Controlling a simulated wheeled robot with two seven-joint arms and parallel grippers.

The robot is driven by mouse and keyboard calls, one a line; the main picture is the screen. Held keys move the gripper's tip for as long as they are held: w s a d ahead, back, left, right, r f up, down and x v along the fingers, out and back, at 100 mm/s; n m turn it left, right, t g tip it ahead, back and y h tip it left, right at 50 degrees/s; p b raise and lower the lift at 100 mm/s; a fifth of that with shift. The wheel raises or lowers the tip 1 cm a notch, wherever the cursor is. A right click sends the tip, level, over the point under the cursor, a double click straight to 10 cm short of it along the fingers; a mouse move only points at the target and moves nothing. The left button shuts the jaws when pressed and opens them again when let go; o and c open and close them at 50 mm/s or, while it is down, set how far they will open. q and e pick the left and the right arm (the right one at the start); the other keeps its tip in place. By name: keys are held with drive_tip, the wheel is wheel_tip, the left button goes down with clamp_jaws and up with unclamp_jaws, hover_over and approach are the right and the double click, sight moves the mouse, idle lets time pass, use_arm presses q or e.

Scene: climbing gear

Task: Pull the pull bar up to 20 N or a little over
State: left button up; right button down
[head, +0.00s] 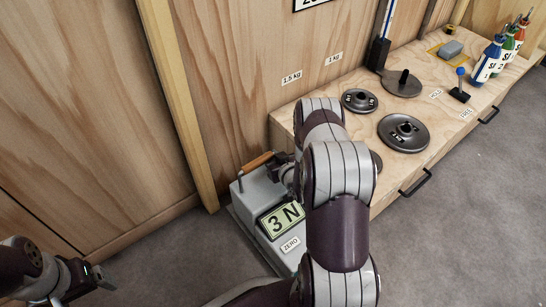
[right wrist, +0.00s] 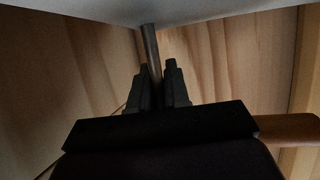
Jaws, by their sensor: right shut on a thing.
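The pull bar (head: 257,162) has an orange-brown wooden grip and sits on top of a grey gauge box (head: 248,192). The box's display (head: 281,218) reads 3 N, and a ZERO label (head: 290,244) is below it. My right gripper (head: 286,174) is at the right end of the bar, partly hidden by my arm. In the right wrist view its two dark fingers (right wrist: 158,88) are closed on the bar's thin metal rod (right wrist: 151,48); the wooden grip (right wrist: 288,128) shows at the right. My left gripper (head: 100,279) is at the lower left, away from the box; its opening is unclear.
A wooden bench (head: 350,83) right of the box bears weight discs (head: 403,132), a blue-knobbed lever (head: 460,88), a grey block (head: 451,49) and several bottles (head: 487,61). Drawer handles (head: 415,184) stick out of its front. A wooden wall stands behind. Grey carpet (head: 475,220) is free at right.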

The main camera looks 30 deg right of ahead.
drive_tip(key=shift+r+p, duration=1.05)
drive_tip(key=shift+r, duration=0.1)
idle(0.3)
drive_tip(key=shift+f, duration=0.1)
idle(0.4)
drive_tip(key=shift+f+b, duration=1.1)
drive_tip(key=shift+f, duration=0.2)
drive_tip(key=c, duration=1)
unclamp_jaws()
drive_tip(key=shift+s+r, duration=0.1)
